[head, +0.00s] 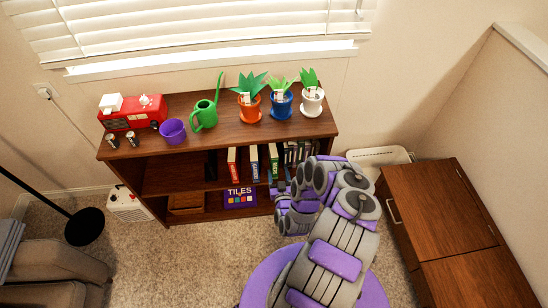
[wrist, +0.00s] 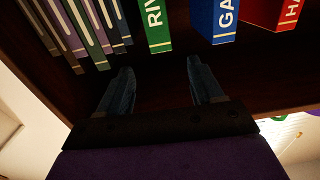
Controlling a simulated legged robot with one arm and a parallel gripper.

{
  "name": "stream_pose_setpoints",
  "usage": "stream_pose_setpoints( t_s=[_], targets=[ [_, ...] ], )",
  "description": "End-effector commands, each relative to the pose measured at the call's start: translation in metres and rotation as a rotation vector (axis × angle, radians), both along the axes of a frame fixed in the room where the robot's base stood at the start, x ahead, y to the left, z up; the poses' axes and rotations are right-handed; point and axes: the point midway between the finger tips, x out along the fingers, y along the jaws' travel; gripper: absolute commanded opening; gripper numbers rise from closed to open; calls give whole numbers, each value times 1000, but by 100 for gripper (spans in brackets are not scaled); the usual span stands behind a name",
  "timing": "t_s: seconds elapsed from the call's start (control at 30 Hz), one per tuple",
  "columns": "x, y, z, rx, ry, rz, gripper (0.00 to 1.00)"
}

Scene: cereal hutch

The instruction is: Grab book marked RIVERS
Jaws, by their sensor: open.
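The green book marked RIV, the rest of its lettering cut off (wrist: 153,25), stands on the shelf in the wrist view. It also shows as a green spine (head: 273,160) in the head view, partly hidden by my arm. My gripper (wrist: 160,72) is open and empty, its two dark fingers pointing toward the books. The green book's lower end lies beyond the fingertips, between them in the picture, and no contact shows.
A blue book marked GA (wrist: 222,20) and a red book marked HA (wrist: 271,12) stand beside the green one. Several thin books (wrist: 85,30) stand on its other side. The bookcase (head: 170,175) has plants on top; a TILES box (head: 240,198) sits below.

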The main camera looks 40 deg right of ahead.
Motion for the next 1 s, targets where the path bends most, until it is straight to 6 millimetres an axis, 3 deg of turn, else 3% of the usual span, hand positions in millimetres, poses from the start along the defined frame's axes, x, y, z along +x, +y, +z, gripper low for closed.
stream_pose_setpoints(
  t_s=[1.0],
  targets=[
    [32, -14, 1, -6, 1, 5, 66]
  ],
)
